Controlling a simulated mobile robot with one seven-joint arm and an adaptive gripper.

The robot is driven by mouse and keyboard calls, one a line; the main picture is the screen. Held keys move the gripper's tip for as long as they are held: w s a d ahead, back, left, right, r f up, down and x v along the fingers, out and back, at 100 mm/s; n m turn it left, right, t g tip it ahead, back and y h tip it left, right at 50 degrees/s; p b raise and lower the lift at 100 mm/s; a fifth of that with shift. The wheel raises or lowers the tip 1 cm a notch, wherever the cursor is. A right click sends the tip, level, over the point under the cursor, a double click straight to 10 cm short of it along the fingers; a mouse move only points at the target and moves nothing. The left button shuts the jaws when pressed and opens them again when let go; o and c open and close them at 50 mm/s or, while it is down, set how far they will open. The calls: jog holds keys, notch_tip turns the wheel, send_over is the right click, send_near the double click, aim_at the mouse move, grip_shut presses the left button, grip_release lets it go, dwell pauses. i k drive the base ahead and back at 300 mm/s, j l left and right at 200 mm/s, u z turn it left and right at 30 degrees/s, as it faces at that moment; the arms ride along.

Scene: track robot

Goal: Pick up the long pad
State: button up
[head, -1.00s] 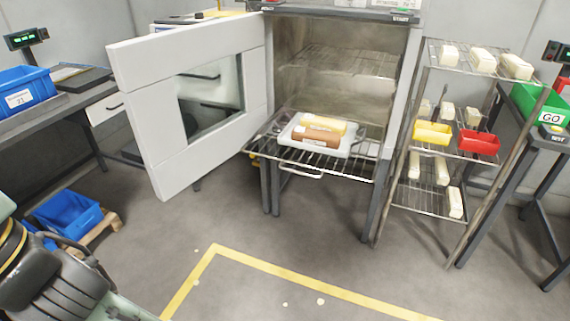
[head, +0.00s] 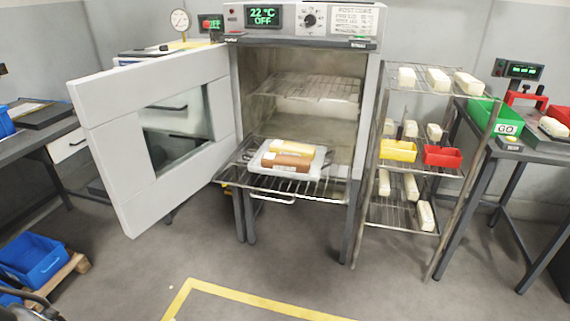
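A white tray (head: 264,163) sits on the pulled-out wire rack (head: 235,180) of the open oven. On it lie a brown pad (head: 287,161) with a pale label in front and a yellow pad (head: 292,147) behind it, side by side. Several cream pads, such as one on the top shelf (head: 437,79) and one on the bottom shelf (head: 425,215), lie on the wire shelving at right. I cannot tell which pad is the long one. My gripper is not in view; only a dark bit of my arm shows at the lower left corner.
The oven door (head: 160,145) stands wide open to the left. A yellow bin (head: 398,151) and red bin (head: 441,156) sit on the middle shelf. A green GO bin (head: 497,117) is on the right bench. The floor (head: 300,265) ahead is clear.

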aim_at(283, 162)
jog(key=i+z, duration=0.25)
jog(key=i, duration=0.5)
jog(key=i+j+z, duration=0.3)
jog(key=i, duration=0.5)
jog(key=l, duration=0.1)
